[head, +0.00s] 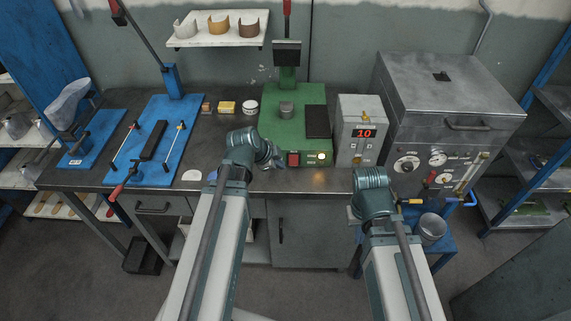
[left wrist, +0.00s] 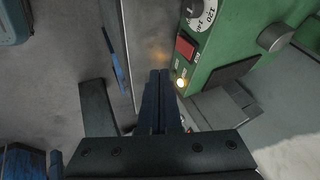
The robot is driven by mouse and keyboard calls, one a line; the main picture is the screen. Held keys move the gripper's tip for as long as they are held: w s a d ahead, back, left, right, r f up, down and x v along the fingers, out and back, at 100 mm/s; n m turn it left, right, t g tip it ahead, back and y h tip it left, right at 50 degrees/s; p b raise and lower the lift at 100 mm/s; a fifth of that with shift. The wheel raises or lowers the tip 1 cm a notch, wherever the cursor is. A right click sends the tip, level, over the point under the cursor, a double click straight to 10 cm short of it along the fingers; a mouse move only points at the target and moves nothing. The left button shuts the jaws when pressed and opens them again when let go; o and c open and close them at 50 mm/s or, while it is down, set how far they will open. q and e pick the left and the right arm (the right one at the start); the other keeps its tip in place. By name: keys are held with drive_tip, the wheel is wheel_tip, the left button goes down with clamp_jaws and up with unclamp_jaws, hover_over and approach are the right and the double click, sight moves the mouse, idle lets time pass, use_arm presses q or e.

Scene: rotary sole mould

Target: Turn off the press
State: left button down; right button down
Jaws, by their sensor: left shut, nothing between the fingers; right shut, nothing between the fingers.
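The green press (head: 283,118) stands on the bench, with a red switch (head: 293,159) on its front panel and a lit warm lamp (head: 321,156) to the right of it. The left wrist view also shows the red switch (left wrist: 186,47), the glowing lamp (left wrist: 181,83) and part of a white-marked dial (left wrist: 203,12). My left gripper (head: 272,159) is just left of the panel in the head view. Its fingers (left wrist: 160,75) are shut and empty, close to the lamp in the picture; contact cannot be told. My right gripper (head: 354,213) is shut, low before the bench, its fingertips largely hidden by the wrist.
A grey oven-like cabinet (head: 446,95) with dials is further right. A blue plate fixture (head: 157,145) is at left. A metal bucket (head: 431,228) stands near my right arm.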

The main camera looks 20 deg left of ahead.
use_arm(q)
drive_tip(key=b, duration=0.8)
approach(295, 165)
drive_tip(key=f, duration=0.1)
drive_tip(key=s+d+f, duration=0.1)
drive_tip(key=f, duration=0.1)
drive_tip(key=d+f, duration=0.1)
drive_tip(key=shift+s+f, duration=0.15)
drive_tip(key=shift+s, duration=0.15)
drive_tip(key=w, duration=0.2)
drive_tip(key=w+a, duration=0.1)
drive_tip(key=w, duration=0.1)
drive_tip(key=shift+f, duration=0.35)
drive_tip(key=shift+f+b, duration=0.2)
drive_tip(key=shift+b, duration=0.4)
drive_tip(key=shift+w+t+b, duration=0.1)
drive_tip(key=shift+t+b, duration=0.25)
drive_tip(key=shift+t, duration=0.15)
drive_tip(key=shift+w+r, duration=0.1)
drive_tip(key=shift+r, duration=0.05)
drive_tip(key=shift+r+p, duration=0.1)
drive_tip(key=shift+p, duration=0.25)
